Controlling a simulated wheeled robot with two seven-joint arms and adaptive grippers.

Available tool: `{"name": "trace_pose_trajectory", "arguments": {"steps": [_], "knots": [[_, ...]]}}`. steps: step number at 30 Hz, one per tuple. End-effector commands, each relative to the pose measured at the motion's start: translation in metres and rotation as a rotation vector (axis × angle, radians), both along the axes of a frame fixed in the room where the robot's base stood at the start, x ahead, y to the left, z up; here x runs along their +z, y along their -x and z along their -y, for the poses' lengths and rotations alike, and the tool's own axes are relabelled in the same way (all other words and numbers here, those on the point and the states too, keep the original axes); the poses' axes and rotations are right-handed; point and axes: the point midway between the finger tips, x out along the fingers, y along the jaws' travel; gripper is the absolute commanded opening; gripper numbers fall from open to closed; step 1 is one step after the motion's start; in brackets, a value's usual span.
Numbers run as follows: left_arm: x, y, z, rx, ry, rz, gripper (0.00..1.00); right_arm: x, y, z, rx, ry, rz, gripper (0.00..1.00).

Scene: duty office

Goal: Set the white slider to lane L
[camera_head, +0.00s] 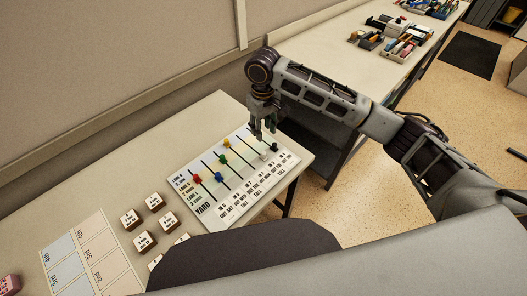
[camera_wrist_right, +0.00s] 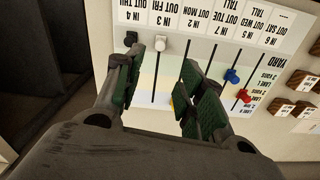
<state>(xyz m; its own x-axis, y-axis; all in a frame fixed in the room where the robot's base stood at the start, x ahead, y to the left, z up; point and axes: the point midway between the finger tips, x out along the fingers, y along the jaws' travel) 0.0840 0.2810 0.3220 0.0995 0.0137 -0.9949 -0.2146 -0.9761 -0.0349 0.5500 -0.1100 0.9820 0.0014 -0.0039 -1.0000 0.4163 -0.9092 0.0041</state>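The white slider (camera_wrist_right: 160,43) stands near the labelled end of its black slot, beside the black slider (camera_wrist_right: 131,38). Both are on the white YARD board (camera_head: 206,211). My right gripper (camera_head: 262,134) is over the far end of the board. In the wrist view its two green-padded fingers (camera_wrist_right: 157,68) are apart, with nothing between the pads. The white slider shows just beyond the fingertips, roughly between them in the picture; I cannot tell the height gap. My left gripper is not in view.
The red (camera_head: 197,177), blue (camera_head: 219,177), green (camera_head: 224,160) and yellow (camera_head: 227,142) sliders stand in the other slots. Several wooden label blocks (camera_head: 144,241) and a card grid (camera_head: 105,268) lie nearer on the desk.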

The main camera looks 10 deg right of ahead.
Motion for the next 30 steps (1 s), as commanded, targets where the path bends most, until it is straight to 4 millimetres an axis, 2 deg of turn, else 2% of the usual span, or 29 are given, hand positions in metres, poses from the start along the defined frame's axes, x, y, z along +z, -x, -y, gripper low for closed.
{"name": "trace_pose_trajectory", "arguments": {"steps": [24,30], "knots": [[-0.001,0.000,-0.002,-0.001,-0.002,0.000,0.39,-0.102,0.000,0.001,0.001,0.000,-0.001,0.39],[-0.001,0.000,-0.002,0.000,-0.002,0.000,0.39,-0.121,0.000,0.000,0.001,-0.001,0.000,0.39]]}}
